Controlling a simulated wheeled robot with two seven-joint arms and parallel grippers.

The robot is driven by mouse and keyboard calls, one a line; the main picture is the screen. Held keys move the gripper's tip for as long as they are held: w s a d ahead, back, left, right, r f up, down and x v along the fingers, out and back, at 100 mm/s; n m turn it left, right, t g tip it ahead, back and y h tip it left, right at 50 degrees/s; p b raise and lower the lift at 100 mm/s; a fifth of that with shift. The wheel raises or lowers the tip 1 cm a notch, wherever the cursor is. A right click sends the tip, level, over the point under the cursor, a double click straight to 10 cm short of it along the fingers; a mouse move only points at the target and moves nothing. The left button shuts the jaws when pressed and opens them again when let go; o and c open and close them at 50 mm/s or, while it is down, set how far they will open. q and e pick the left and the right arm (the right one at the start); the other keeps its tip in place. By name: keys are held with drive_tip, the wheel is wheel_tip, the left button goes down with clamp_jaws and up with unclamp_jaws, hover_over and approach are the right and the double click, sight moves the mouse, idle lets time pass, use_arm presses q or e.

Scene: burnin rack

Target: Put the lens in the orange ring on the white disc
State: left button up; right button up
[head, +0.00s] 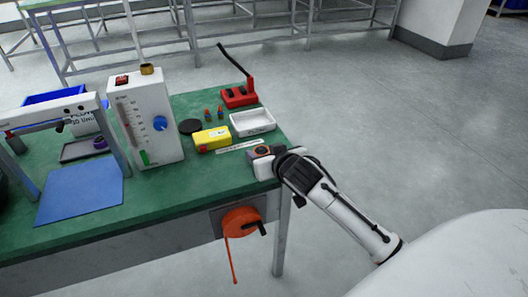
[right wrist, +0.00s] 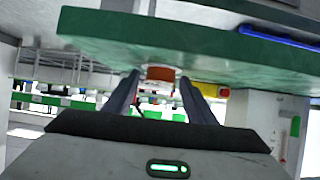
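In the head view my right gripper (head: 263,155) is at the right end of the green table. A small dark piece with an orange ring (head: 262,151), likely the lens, shows at its fingertips. In the right wrist view the two dark fingers (right wrist: 160,82) stand apart, and an orange-brown piece (right wrist: 160,73) shows between their tips with small gaps on both sides. I cannot tell whether the fingers touch it. I cannot make out a white disc for certain. My left gripper is not in view.
A white tray (head: 268,126), yellow box (head: 211,139), black disc (head: 190,126) and red device (head: 238,97) lie near the gripper. An orange reel (head: 240,221) hangs on the table's front.

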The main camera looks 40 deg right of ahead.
drive_tip(key=shift+r, duration=0.2)
drive_tip(key=p+v, duration=0.1)
drive_tip(key=v, duration=1)
drive_tip(key=s+a+f+n+g+y, duration=0.1)
drive_tip(key=s+a+f, duration=0.4)
drive_tip(key=f, duration=0.3)
drive_tip(key=s+a+f+n+g+y, duration=0.1)
drive_tip(key=s+a+f+n+y, duration=0.1)
drive_tip(key=s+a+f, duration=0.3)
drive_tip(key=s+a+f+n+g+y, duration=0.1)
drive_tip(key=s+a+f, duration=0.5)
drive_tip(key=f, duration=0.6)
drive_tip(key=s+y, duration=0.1)
drive_tip(key=s, duration=0.1)
drive_tip(key=shift+s+f+n, duration=0.3)
drive_tip(key=shift+n, duration=0.1)
